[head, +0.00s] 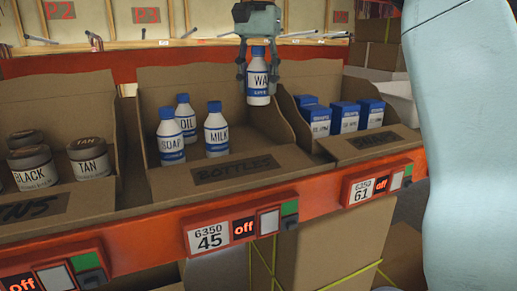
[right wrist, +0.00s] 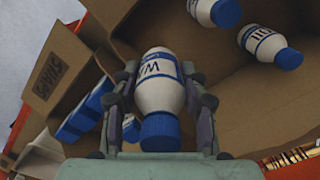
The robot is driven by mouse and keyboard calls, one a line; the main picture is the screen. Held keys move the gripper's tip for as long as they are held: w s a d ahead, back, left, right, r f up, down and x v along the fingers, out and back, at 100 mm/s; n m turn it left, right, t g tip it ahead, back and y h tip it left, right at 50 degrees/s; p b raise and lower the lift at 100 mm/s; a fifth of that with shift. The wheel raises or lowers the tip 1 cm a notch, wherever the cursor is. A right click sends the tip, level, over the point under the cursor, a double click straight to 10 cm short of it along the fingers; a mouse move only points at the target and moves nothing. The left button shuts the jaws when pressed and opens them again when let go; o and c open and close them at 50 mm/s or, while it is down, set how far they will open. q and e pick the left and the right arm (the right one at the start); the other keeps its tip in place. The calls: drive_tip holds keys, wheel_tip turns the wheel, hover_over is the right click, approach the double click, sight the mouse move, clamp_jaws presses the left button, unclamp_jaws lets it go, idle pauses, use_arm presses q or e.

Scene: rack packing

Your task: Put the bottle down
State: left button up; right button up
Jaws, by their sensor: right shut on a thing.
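My right gripper (head: 259,68) is shut on a white bottle with a blue cap and blue label starting "WA" (head: 258,86). It holds the bottle upright at the right rear of the cardboard box labelled "BOTTLES" (head: 238,171). In the right wrist view, the held bottle (right wrist: 158,85) sits between both fingers (right wrist: 158,90). I cannot tell whether its base touches the box. Bottles labelled "SOAP" (head: 170,137), "OIL" (head: 185,118) and "MILK" (head: 216,130) stand in the left and middle of that box. My left gripper is not in view.
A box on the right (head: 375,144) holds several blue-and-white cartons (head: 345,118). A box on the left (head: 35,208) holds round dark tins (head: 89,158). An orange shelf rail (head: 140,232) runs along the front. The BOTTLES box has free room at its right.

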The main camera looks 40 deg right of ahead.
drive_tip(key=shift+f, duration=0.25)
drive_tip(key=f, duration=0.5)
drive_tip(key=shift+s+b, duration=0.2)
drive_tip(key=shift+b, duration=0.2)
wheel_tip(320, 180, down, 4)
drive_tip(key=shift+w+a+f, duration=0.1)
drive_tip(key=shift+w+f, duration=0.05)
drive_tip(key=shift+f, duration=0.1)
drive_tip(key=o, duration=1.2)
drive_tip(key=shift+f, duration=0.15)
wheel_tip(320, 180, up, 12)
drive_tip(key=shift+r+p, duration=0.15)
drive_tip(key=shift+p, duration=0.6)
